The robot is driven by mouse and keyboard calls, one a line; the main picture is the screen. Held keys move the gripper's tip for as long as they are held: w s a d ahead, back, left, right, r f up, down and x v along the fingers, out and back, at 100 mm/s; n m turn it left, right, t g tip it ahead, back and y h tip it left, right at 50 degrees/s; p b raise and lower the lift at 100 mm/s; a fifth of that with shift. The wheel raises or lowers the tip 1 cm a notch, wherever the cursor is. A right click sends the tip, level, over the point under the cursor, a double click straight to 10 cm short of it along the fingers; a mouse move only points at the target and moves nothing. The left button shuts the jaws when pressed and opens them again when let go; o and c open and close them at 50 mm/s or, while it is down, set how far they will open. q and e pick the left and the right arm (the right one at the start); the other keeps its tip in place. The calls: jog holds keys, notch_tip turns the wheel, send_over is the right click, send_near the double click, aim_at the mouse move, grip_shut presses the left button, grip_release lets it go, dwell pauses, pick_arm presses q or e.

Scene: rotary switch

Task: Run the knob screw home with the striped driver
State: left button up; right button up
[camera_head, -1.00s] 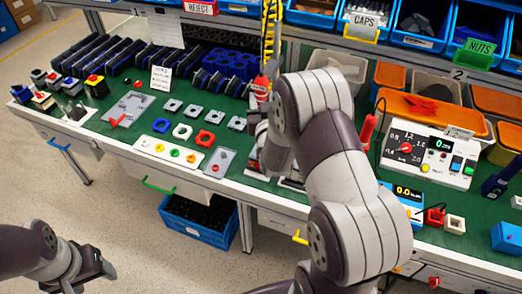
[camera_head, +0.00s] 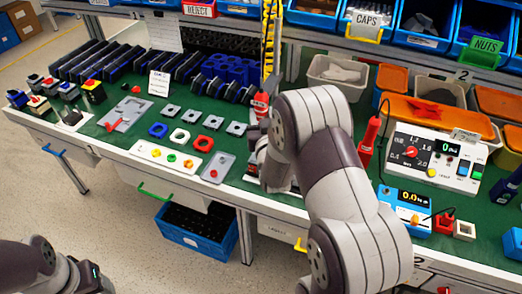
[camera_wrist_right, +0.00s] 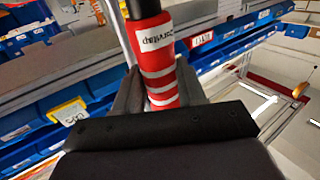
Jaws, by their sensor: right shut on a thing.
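The striped driver (camera_wrist_right: 158,62) is red with white bands and a white label. In the right wrist view it lies between the fingers of my right gripper (camera_wrist_right: 160,92), which is shut on it. In the head view its red handle (camera_head: 261,104) shows just above my right gripper (camera_head: 260,150) at the bench, left of my forearm. The driver's tip is hidden. I cannot make out the rotary switch being worked on or its knob screw; my right arm covers that part of the bench. My left gripper (camera_head: 88,278) is at the bottom left, partly cut off, away from the bench.
A second red driver handle (camera_head: 369,137) stands right of my forearm. A white tester with a dial (camera_head: 432,160) and a blue meter (camera_head: 405,207) stand farther right. A white tray of coloured parts (camera_head: 172,158) and a grey tray (camera_head: 217,167) lie to the left. Bins line the back.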

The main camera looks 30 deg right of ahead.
jog(key=shift+f+b, duration=0.7)
jog(key=shift+b, duration=0.15)
dwell(4.7)
jog(key=shift+r, duration=0.1)
jog(key=shift+r+p, duration=1.4)
jog(key=shift+r, duration=0.65)
jog(key=o, duration=1.1)
jog(key=shift+v, duration=3.5)
